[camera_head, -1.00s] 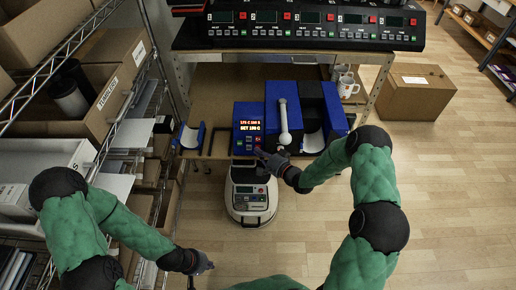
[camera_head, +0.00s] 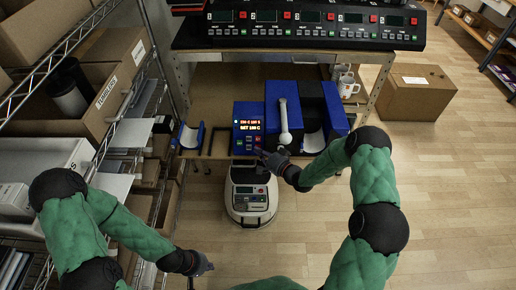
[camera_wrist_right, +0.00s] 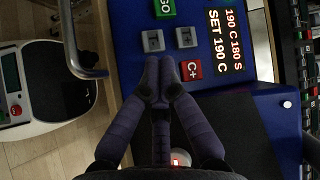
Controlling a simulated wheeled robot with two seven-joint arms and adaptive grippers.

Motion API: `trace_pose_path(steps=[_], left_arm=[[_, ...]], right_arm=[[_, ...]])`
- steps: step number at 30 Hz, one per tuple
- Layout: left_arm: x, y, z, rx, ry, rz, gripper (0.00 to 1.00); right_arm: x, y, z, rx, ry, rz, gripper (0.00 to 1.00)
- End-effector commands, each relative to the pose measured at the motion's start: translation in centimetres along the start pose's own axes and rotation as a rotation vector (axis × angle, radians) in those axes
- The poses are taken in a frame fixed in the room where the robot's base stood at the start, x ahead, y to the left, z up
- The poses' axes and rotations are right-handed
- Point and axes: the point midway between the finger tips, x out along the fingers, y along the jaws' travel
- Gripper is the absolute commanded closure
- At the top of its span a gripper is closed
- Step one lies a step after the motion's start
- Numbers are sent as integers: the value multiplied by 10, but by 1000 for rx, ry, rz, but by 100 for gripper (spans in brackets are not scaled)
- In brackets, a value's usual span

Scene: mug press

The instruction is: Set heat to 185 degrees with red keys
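The blue control box (camera_head: 246,128) of the mug press stands on the bench, with a lit display (camera_wrist_right: 224,40). In the right wrist view the display reads "190 C 180 S" and "SET 190 C". The red C+ key (camera_wrist_right: 192,70) shows beside my right gripper (camera_wrist_right: 160,82). Its fingertips are together over the panel just left of C+ and hide what is under them; I cannot tell whether they touch. The grey T keys (camera_wrist_right: 185,37) and the green GO key (camera_wrist_right: 165,8) lie beyond. My left gripper (camera_head: 203,267) hangs low, away from the press; its fingers are unclear.
The blue press body (camera_head: 310,105) with its white-knobbed lever (camera_head: 284,122) stands right of the control box. White mugs (camera_head: 346,86) stand at the bench's right. A white and grey machine (camera_head: 250,197) sits below the bench front. Shelving with boxes (camera_head: 115,90) fills the left.

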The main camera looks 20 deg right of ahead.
Motion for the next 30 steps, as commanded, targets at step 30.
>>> trace_pose_path(steps=[30], left_arm=[[-2,1,0,0,0,0,100]], right_arm=[[-2,-2,1,0,0,0,100]])
